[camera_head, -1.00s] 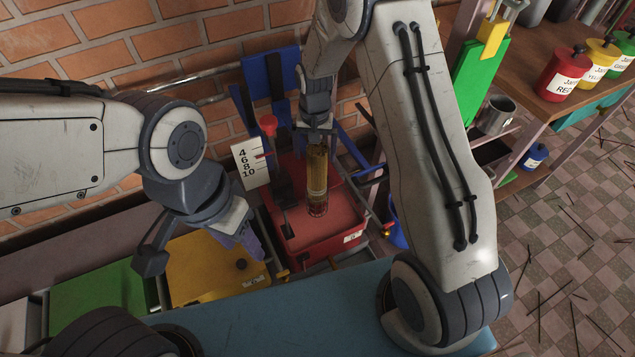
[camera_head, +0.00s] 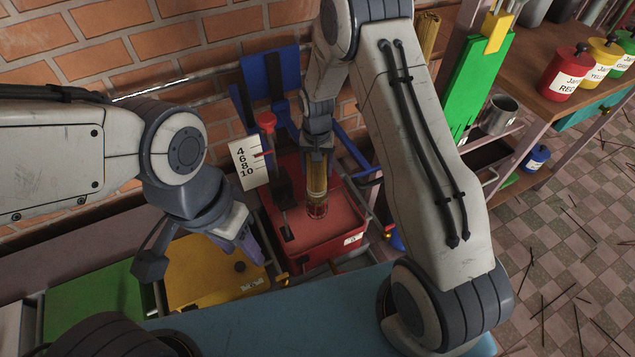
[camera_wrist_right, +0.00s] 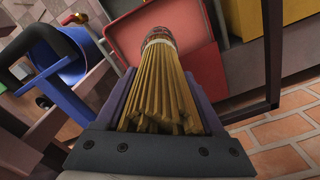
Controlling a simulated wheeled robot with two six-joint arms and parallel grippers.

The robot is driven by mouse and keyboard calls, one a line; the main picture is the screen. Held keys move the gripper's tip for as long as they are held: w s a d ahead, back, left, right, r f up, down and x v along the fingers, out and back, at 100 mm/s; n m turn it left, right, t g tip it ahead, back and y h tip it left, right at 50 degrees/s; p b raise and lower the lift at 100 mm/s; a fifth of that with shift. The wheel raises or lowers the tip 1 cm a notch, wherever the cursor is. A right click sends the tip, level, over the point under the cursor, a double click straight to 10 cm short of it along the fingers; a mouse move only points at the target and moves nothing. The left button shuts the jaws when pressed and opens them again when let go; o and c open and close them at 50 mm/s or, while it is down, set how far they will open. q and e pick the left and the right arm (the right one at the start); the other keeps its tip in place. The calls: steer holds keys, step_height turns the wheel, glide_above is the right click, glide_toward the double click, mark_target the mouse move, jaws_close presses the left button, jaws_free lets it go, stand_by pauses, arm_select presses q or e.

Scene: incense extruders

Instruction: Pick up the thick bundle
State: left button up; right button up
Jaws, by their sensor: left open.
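A bundle of tan sticks (camera_head: 316,184) stands upright on the red machine (camera_head: 325,235), its lower end in a clear ring-like holder. It shows close up in the right wrist view (camera_wrist_right: 160,90), running between the purple fingers of my right gripper (camera_wrist_right: 163,105). In the head view my right gripper (camera_head: 318,150) is around the bundle's upper part; whether the fingers press on it cannot be told. My left gripper (camera_head: 245,245) is open and empty above the yellow machine (camera_head: 205,270).
A scale card (camera_head: 248,163) and a red-knobbed lever (camera_head: 267,120) stand left of the bundle. A blue frame (camera_head: 270,75) is behind it. Another yellowish bundle (camera_head: 427,35) shows behind my right arm. A green panel (camera_head: 480,85) and a metal cup (camera_head: 499,115) are at the right.

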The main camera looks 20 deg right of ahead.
jaws_close()
steer(key=shift+r, duration=0.15)
step_height(320, 180, up, 39)
steer(key=p, duration=1.7)
